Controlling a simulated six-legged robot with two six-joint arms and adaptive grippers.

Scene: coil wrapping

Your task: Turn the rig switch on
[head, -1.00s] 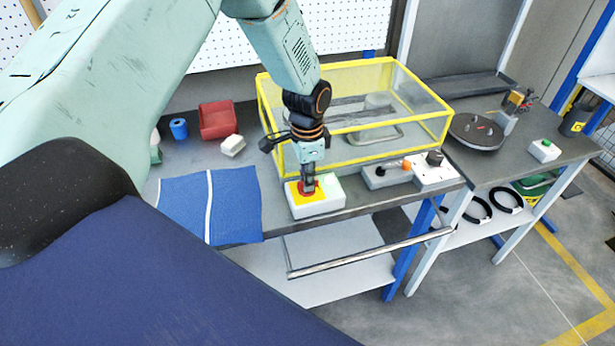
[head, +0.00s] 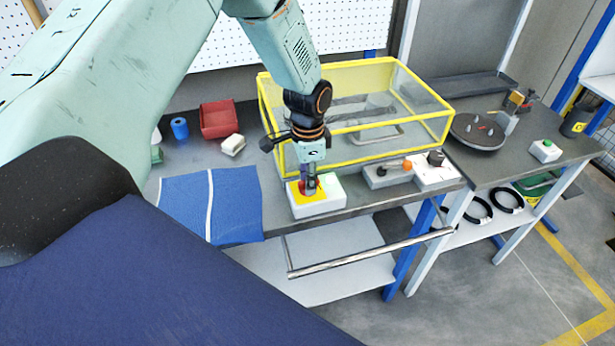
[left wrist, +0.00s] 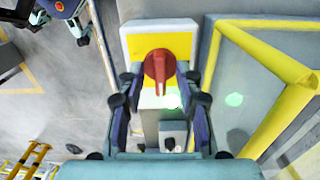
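The switch is a red rotary knob (left wrist: 158,66) on a yellow plate (left wrist: 181,45) atop a white box (head: 318,207) at the front edge of the bench. In the left wrist view the knob's grip points down the picture, toward my gripper's base. My left gripper (head: 311,187) points down over the knob. Its two fingers (left wrist: 159,82) stand on either side of the knob, with a gap showing on both sides. In the head view the fingers hide most of the knob. A bright pale-green glow (left wrist: 171,101) shows beside the knob.
A yellow-framed clear guard (head: 350,118) stands close behind the switch box. A grey box (head: 388,176) with an orange knob and a white box (head: 434,176) with a black knob lie to the right. A blue mat (head: 230,200) lies to the left.

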